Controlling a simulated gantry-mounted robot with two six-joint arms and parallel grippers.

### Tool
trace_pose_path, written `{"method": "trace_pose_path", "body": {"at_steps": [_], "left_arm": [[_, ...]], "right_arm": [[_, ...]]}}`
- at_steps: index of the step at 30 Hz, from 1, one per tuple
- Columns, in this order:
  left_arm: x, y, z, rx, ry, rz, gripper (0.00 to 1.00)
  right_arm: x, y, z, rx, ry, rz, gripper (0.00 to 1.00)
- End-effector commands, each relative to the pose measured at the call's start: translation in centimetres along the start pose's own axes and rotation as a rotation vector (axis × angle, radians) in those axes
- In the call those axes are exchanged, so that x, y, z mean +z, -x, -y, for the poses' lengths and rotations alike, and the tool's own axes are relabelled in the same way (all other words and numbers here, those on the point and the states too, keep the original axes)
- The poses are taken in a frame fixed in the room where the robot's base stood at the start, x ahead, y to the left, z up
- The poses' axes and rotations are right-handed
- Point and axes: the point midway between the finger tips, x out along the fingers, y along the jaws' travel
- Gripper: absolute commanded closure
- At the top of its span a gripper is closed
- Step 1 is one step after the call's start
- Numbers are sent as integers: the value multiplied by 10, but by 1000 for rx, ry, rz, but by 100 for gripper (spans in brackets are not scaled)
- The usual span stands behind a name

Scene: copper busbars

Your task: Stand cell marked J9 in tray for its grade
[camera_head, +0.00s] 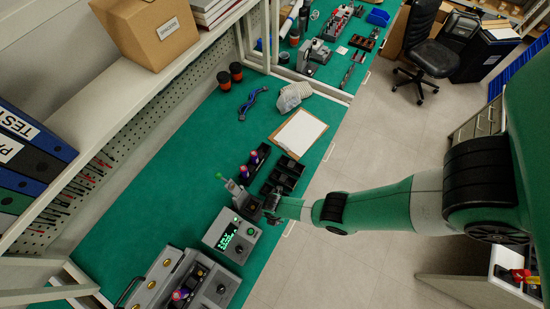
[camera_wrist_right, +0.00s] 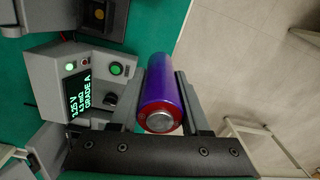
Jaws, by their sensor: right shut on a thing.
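My right gripper (camera_head: 264,205) is shut on a purple cell with a red end (camera_wrist_right: 163,95), seen end-on between the two fingers in the right wrist view. No J9 mark is readable on it. The grey tester (camera_head: 232,237) is beside the gripper; in the right wrist view its screen (camera_wrist_right: 80,95) reads 3.25 V, 4.2 mΩ, GRADE A. A black tray with compartments (camera_head: 285,176) lies just beyond the gripper. A narrower black tray (camera_head: 260,150) to its left holds purple cells (camera_head: 253,157). Tray grade labels are not readable. My left gripper is not in view.
A grey fixture (camera_head: 160,283) with a purple cell (camera_head: 180,294) stands at the near end of the green bench. A clipboard (camera_head: 299,133) lies beyond the trays. The green mat (camera_head: 150,210) left of the tester is clear. A shelf runs along the left.

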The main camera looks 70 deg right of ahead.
Motion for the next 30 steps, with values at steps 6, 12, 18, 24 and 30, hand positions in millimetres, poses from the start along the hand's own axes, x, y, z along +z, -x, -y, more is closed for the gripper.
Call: {"method": "trace_pose_path", "body": {"at_steps": [6, 12, 18, 24, 30], "left_arm": [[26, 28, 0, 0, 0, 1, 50], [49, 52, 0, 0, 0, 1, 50], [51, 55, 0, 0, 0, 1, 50], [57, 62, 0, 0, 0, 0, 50], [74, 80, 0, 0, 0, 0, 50]], "right_arm": [[54, -30, -12, -6, -210, -5, 100], [123, -50, -16, 12, -430, -6, 100], [146, -50, -13, 25, -498, -4, 100], [146, -60, -13, 25, -496, -4, 100], [145, -85, -14, 25, -495, -4, 100]]}}
